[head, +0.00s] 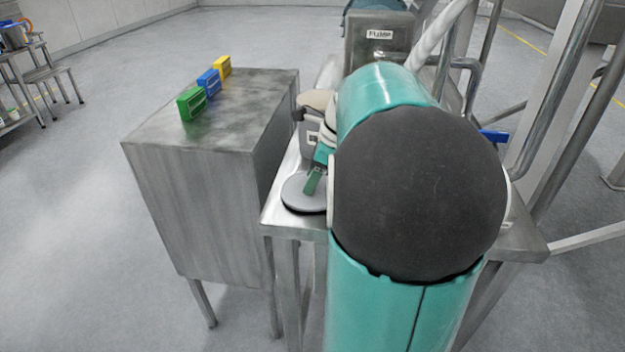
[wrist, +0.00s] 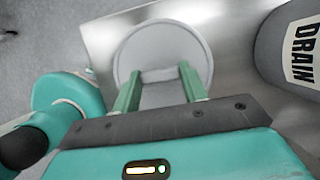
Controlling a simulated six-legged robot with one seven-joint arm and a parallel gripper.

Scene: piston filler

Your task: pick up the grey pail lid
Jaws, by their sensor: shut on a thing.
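The grey pail lid (head: 300,196) is a round flat disc at the near left corner of the steel table in the head view. In the wrist view the lid (wrist: 187,45) lies in front of my fingers, with its rim showing all round the far side. My gripper (head: 313,182) has green fingers that come down onto the lid from the right. In the wrist view my gripper (wrist: 160,78) is shut on the lid's raised grip, one finger on each side. My arm hides the lid's right edge in the head view. I cannot tell whether the lid is clear of the table.
A steel cabinet (head: 195,150) stands left of the table, with green (head: 191,103), blue (head: 209,82) and yellow (head: 222,66) blocks on top. A dark grey cylinder marked DRAIN (wrist: 270,45) is right of the lid. A box with a label (head: 372,52) stands behind.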

